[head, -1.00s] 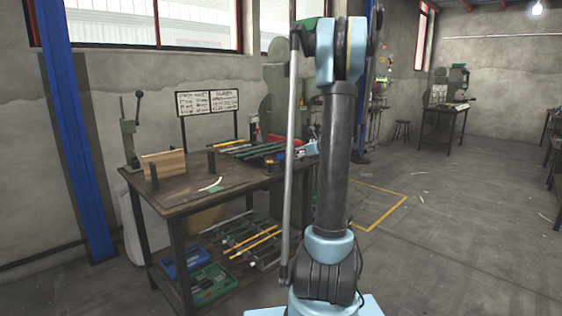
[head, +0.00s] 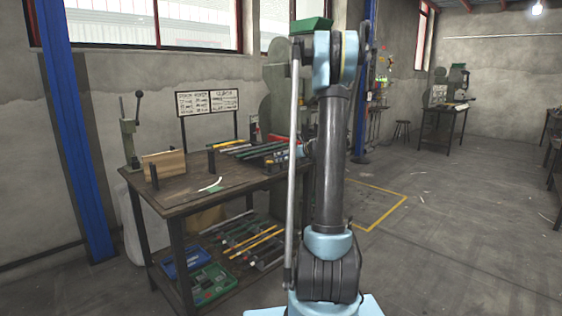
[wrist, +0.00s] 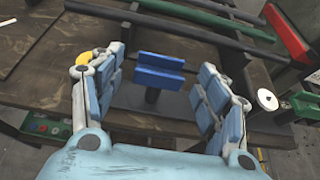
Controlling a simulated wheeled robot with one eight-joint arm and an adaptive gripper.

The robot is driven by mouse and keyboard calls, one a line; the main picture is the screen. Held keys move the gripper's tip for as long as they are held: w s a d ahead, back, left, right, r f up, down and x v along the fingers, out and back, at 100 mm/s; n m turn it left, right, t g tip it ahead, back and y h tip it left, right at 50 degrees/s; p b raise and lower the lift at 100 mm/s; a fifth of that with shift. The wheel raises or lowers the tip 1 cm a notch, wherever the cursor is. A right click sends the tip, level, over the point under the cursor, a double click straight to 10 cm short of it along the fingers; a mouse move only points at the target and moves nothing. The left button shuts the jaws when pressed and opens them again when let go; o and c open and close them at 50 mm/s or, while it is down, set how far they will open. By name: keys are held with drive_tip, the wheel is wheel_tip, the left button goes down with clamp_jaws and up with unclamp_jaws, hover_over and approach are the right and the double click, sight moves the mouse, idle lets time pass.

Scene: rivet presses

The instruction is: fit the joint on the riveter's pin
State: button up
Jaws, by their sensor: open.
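My gripper (wrist: 160,88) is open in the wrist view, its blue-padded fingers spread above the edge of the wooden workbench (wrist: 140,133). I see nothing held between them. In the head view my arm hides most of the gripper, near the right end of the bench. A tall green press (head: 280,98), which may be the riveter, stands behind that end, partly hidden by my arm. A small lever press (head: 129,135) stands at the bench's left end. I cannot make out the pin or tell which piece is the joint.
Several dark and green bars (wrist: 195,14) lie on the bench beyond the gripper, near a red block (wrist: 286,33). A wooden block (head: 165,164) stands at the left. The lower shelf holds a blue box (head: 187,260) and a green case (head: 212,284).

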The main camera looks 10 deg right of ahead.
drive_tip(key=shift+c, duration=0.3)
drive_tip(key=c, duration=1)
drive_tip(key=shift+r, duration=0.15)
wheel_tip(320, 180, up, 10)
drive_tip(key=shift+f, duration=0.1)
drive_tip(key=shift+d, duration=0.1)
